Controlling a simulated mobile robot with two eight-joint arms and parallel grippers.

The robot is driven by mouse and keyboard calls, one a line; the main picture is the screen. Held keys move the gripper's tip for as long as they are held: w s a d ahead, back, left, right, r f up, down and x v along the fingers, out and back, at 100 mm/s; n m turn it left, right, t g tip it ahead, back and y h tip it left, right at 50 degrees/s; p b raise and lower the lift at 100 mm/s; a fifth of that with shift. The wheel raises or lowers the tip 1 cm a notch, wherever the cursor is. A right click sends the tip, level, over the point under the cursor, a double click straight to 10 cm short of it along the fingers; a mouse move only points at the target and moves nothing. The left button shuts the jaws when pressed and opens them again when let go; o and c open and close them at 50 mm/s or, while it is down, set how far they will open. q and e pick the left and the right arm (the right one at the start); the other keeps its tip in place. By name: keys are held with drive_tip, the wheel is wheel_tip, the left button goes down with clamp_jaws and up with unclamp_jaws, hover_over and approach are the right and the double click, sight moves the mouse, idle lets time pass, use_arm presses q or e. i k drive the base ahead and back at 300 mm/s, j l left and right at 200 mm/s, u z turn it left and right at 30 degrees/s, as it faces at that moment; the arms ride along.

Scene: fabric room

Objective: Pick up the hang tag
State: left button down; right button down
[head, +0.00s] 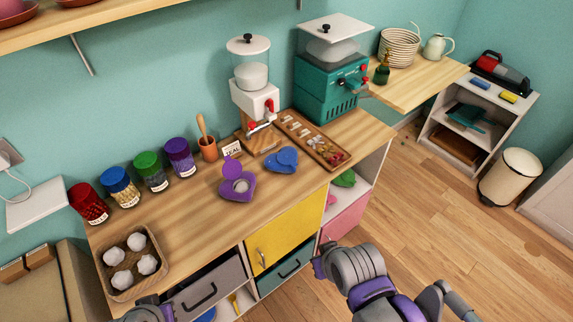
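I cannot single out a hang tag for certain. A small white card with dark lettering (232,149) stands on the wooden counter (205,215) behind an open purple heart-shaped box (238,188). Several small pale pieces lie on a long wooden tray (318,147) and are too small to make out. My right arm, grey and purple, is at the lower middle, in front of the cabinet and away from the counter top; its gripper (319,268) shows only in part. My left gripper (150,312) is mostly cut off at the bottom edge. Neither gripper's fingers show clearly.
Several coloured jars (150,172) line the wall. A tray of white lumps (133,262) is at the counter's left end. A white dispenser (253,90), a teal machine (332,80) and a blue heart-shaped item (282,160) stand farther right. The counter's front middle is clear.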

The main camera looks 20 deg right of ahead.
sight(286, 119)
drive_tip(key=l+u, duration=0.15)
drive_tip(key=u, duration=0.75)
drive_tip(key=l+u, duration=0.45)
drive_tip(key=k+l+u, duration=0.1)
drive_tip(key=l+u, duration=0.3)
drive_tip(key=l, duration=0.15)
drive_tip(key=k+l, duration=0.1)
drive_tip(key=l, duration=0.3)
drive_tip(key=k+l+u, duration=0.15)
drive_tip(key=l, duration=0.25)
drive_tip(key=k+l, duration=0.15)
drive_tip(key=l, duration=0.25)
drive_tip(key=k+l+u, duration=0.1)
drive_tip(key=l, duration=0.25)
